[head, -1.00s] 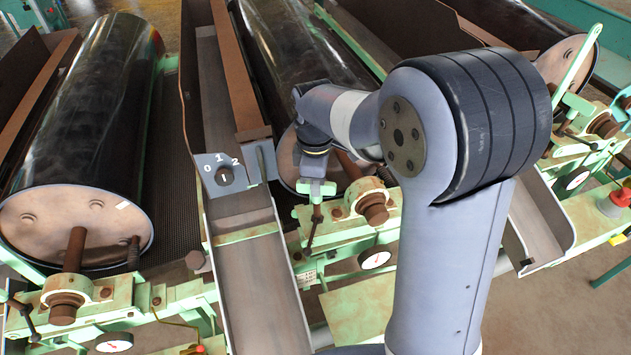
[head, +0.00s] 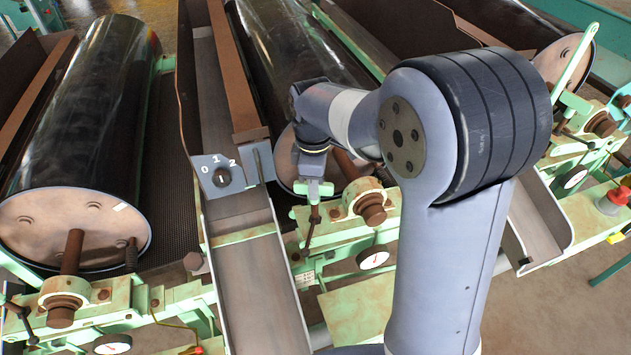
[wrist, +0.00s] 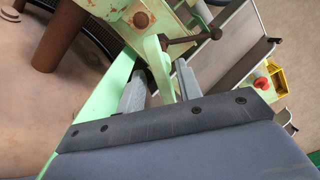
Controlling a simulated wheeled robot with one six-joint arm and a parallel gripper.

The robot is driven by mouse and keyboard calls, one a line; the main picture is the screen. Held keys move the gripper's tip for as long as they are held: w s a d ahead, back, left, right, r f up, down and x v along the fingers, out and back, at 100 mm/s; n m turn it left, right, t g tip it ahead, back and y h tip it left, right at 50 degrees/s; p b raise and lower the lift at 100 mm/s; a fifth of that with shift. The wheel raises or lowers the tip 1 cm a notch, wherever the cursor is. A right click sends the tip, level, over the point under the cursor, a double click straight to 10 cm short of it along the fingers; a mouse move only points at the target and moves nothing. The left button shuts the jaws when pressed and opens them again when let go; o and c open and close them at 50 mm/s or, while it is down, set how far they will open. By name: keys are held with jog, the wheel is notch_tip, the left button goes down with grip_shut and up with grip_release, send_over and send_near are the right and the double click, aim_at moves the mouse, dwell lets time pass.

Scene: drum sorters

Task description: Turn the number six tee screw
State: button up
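A dark rusty tee screw (head: 312,224) hangs at the front of the middle drum's green support, just below my wrist in the head view. In the wrist view its dark cross bar (wrist: 192,41) shows near the top, beyond my fingers. My gripper (wrist: 160,84) has its two grey fingers apart, with a light green piece (wrist: 156,62) showing in the gap between them. I cannot tell if that piece is between the fingers or beyond them. The cross bar is not clasped. No number is readable on the screw.
The middle drum's end plate (head: 286,163) is close behind my wrist. A threaded rusty bolt (head: 373,209) and a dial gauge (head: 374,256) are to the right. A metal chute (head: 262,297) and a plate marked 0, 1, 2 (head: 219,176) are to the left.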

notch_tip(320, 180, up, 10)
jog(key=shift+r+b, duration=0.25)
jog(key=shift+b, duration=0.15)
jog(key=shift+f, duration=0.15)
notch_tip(320, 180, down, 10)
jog(key=shift+f+p, duration=0.15)
jog(key=shift+p, duration=0.35)
jog(key=shift+f, duration=0.2)
jog(key=shift+r, duration=0.1)
